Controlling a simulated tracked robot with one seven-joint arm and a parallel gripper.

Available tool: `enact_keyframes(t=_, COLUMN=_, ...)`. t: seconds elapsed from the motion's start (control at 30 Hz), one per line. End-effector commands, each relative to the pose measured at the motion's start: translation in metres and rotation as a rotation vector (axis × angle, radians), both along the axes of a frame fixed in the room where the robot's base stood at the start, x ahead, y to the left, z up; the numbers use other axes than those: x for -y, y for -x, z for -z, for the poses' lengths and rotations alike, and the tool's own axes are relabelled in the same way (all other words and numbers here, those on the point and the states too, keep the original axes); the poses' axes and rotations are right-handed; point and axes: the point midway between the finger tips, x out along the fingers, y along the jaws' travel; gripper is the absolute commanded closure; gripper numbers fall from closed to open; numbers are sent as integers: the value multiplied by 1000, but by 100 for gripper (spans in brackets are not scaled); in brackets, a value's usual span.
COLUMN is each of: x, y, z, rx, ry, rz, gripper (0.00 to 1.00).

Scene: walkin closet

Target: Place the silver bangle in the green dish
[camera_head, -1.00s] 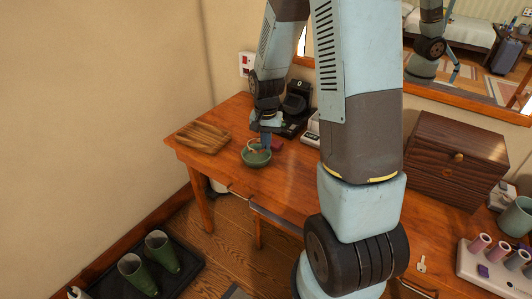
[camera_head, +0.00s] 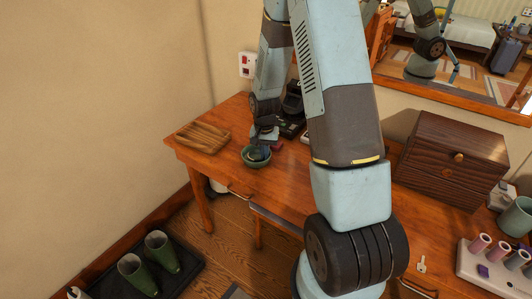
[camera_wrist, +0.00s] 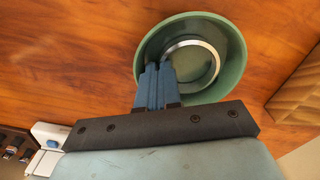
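The green dish (camera_head: 257,160) stands on the wooden desk under my gripper (camera_head: 262,149). In the wrist view the dish (camera_wrist: 236,52) is seen from above. The silver bangle (camera_wrist: 205,45) is inside the dish's rim, a thin shiny ring around the dish's floor. My gripper's blue fingers (camera_wrist: 158,68) are close together at the bangle's left edge and look shut on it. The fingertips are down inside the dish. Whether the bangle touches the dish floor cannot be told.
A wooden tray (camera_head: 203,136) lies left of the dish. A black stand (camera_head: 292,105) is behind my gripper. A dark wooden box (camera_head: 455,158) stands to the right. Bare desk lies in front of the dish, up to the front edge.

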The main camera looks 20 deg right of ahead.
Motion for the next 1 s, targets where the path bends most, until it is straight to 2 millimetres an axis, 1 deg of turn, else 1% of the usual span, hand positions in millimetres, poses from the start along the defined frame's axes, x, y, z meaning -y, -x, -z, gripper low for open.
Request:
enact_keyframes(t=0.33, x=0, y=0, z=3, rx=0, ry=0, rz=1, gripper=100)
enact_keyframes(t=0.4, x=0, y=0, z=3, rx=0, ry=0, rz=1, gripper=90)
enact_keyframes(t=0.47, x=0, y=0, z=3, rx=0, ry=0, rz=1, gripper=86)
enact_keyframes(t=0.73, x=1, y=0, z=1, rx=1, ry=0, rz=2, gripper=86)
enact_keyframes(t=0.87, x=1, y=0, z=-8, rx=2, ry=0, rz=2, gripper=86)
enact_keyframes(t=1.0, x=1, y=-1, z=-27, rx=4, ry=0, rz=3, gripper=86)
